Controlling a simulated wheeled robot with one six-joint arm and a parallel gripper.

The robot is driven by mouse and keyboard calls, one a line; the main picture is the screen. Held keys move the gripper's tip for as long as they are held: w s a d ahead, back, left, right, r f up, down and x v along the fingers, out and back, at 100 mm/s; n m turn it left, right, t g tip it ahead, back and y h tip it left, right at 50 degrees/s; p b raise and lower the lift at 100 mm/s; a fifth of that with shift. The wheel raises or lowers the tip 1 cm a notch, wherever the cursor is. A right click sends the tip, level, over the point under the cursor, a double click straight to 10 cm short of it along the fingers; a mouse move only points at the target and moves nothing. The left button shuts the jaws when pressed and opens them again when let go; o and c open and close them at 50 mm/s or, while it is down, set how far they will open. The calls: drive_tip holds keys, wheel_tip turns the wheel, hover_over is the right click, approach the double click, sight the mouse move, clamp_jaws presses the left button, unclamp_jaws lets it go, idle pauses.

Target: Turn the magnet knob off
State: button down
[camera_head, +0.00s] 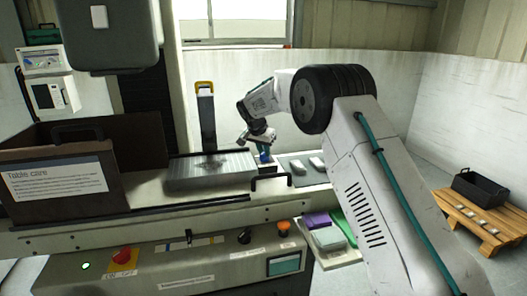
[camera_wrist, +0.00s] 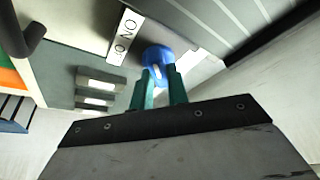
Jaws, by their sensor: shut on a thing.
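The magnet knob (camera_wrist: 157,58) is blue with a pale pointer mark, seen in the wrist view beside a white label (camera_wrist: 125,35) that reads in part "NO". My gripper (camera_wrist: 160,82) has teal fingers closed around the knob's near part. In the head view my gripper (camera_head: 262,146) is at the right end of the grey ribbed magnet plate (camera_head: 212,172). There the knob (camera_head: 265,157) shows only as a small blue patch below the fingers. The wrist view shows the plate's ribbed side (camera_wrist: 205,18) close above the knob.
Pale blocks (camera_head: 298,167) lie on a grey mat right of the plate. A black handle (camera_head: 270,181) stands at the front edge. A brown guard with a "Table care" sign (camera_head: 60,182) is at left. A control panel (camera_head: 180,265) with a red button (camera_head: 123,256) is below.

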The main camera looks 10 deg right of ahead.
drive_tip(key=n+y, duration=0.1)
drive_tip(key=n, duration=0.3)
drive_tip(key=shift+s+d+t, duration=0.1)
drive_tip(key=shift+t, duration=0.3)
drive_tip(key=n+y, duration=0.2)
drive_tip(key=n, duration=0.2)
drive_tip(key=shift+d+n, duration=0.1)
drive_tip(key=shift+n, duration=0.3)
drive_tip(key=n+y, duration=0.1)
drive_tip(key=n, duration=0.3)
drive_tip(key=shift+d+y, duration=0.15)
drive_tip(key=shift+y, duration=0.25)
drive_tip(key=shift+n+g+y, duration=0.4)
drive_tip(key=shift+n+y, duration=0.4)
drive_tip(key=shift+n, duration=1.6)
drive_tip(key=shift+d, duration=0.1)
drive_tip(key=c, duration=1.4)
unclamp_jaws()
drive_tip(key=shift+o, duration=0.2)
